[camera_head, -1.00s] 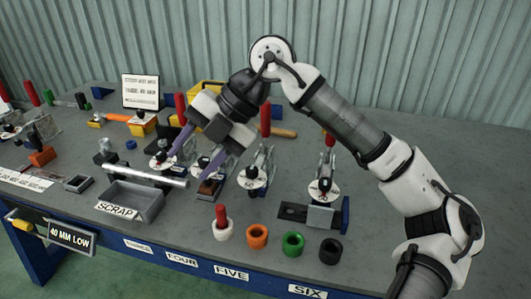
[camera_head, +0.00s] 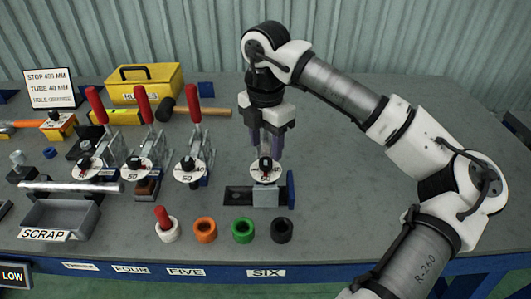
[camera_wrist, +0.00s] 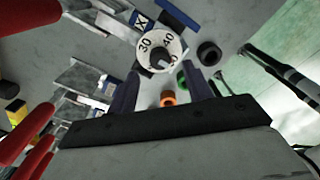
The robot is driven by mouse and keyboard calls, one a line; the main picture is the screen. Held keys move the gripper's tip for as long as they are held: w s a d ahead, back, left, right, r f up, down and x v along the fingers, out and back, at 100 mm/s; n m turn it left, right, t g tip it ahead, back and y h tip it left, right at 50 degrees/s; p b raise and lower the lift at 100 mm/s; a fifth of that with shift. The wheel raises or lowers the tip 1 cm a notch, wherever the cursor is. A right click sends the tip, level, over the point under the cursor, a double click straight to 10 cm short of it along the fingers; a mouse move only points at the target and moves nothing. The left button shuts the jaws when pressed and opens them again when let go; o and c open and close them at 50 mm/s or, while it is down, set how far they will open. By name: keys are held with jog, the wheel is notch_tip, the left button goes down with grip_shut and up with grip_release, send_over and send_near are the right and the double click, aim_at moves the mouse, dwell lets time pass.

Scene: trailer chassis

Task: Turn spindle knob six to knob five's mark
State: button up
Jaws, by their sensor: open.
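Spindle knob six (camera_head: 265,170) is a black knob on a white numbered dial at the SIX station. In the wrist view the dial (camera_wrist: 148,42) shows 30, 40 and 50, and its black knob (camera_wrist: 160,61) is near the middle. Knob five (camera_head: 190,169) sits on a similar white dial to the left; its exact mark is too small to read. My gripper (camera_head: 266,152) is open, pointing down just above and behind knob six. In the wrist view my gripper's dark fingers (camera_wrist: 160,80) are spread, with the dial beyond them. I cannot tell whether they touch the knob.
Red-handled clamps (camera_head: 194,112) stand at the stations to the left. White, orange, green and black rings (camera_head: 282,231) lie in front. A blue plate (camera_head: 291,188) stands right of knob six. A scrap tray (camera_head: 62,216) is at the left. The bench right of station six is clear.

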aim_at(266, 160)
jog(key=shift+f, duration=2.15)
jog(key=shift+c, duration=0.2)
jog(key=c, duration=0.9)
